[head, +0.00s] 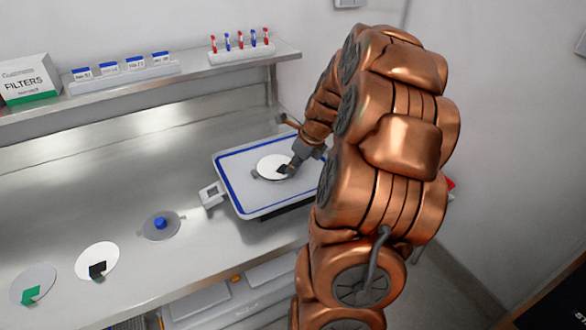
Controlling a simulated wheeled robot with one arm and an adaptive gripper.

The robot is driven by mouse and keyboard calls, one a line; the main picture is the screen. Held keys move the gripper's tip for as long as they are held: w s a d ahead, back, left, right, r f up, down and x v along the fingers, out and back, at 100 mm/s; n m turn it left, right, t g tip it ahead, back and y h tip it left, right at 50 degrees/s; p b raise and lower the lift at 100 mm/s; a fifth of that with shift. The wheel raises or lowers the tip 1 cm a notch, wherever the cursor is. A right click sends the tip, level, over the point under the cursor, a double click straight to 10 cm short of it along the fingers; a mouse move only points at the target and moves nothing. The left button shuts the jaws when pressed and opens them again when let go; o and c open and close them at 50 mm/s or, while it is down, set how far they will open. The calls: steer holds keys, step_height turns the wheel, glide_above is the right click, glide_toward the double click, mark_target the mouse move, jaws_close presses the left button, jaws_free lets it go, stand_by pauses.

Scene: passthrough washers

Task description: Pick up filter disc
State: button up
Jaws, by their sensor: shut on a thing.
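A white filter disc (268,163) with a black tab is over the blue-rimmed white tray (240,202). My gripper (292,166) is at the disc's right side, shut on its black tab. I cannot tell whether the disc touches the tray or is slightly raised. A second white disc with a black tab (92,258) lies on the steel bench to the left. A grey disc with a green tab (38,280) lies beside it at the far left. My arm hides the tray's right side.
A grey disc with a blue knob (160,226) lies on the steel bench (110,180), left of the tray. A shelf (190,75) above holds a FILTERS box (28,80), several blue-topped containers and a rack of red and blue pens (240,42).

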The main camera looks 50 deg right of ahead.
step_height(320, 180, up, 2)
steer(key=shift+r+b, duration=0.15)
steer(key=shift+b, duration=0.3)
steer(key=shift+a+r, duration=0.2)
steer(key=shift+s+a+b, duration=0.25)
steer(key=shift+a+b, duration=0.05)
steer(key=shift+a, duration=0.85)
steer(key=a+b, duration=0.1)
steer(key=a, duration=0.3)
steer(key=s+a+r+b, duration=0.1)
steer(key=a, duration=0.3)
steer(key=s+a, duration=0.1)
steer(key=a, duration=0.4)
steer(key=shift+s+a+r+b, duration=0.1)
steer(key=shift+r+b, duration=0.1)
steer(key=shift+b, duration=0.2)
steer(key=shift+r, duration=0.2)
step_height(320, 180, up, 2)
steer(key=shift+r+p, duration=0.1)
steer(key=shift+p, duration=0.9)
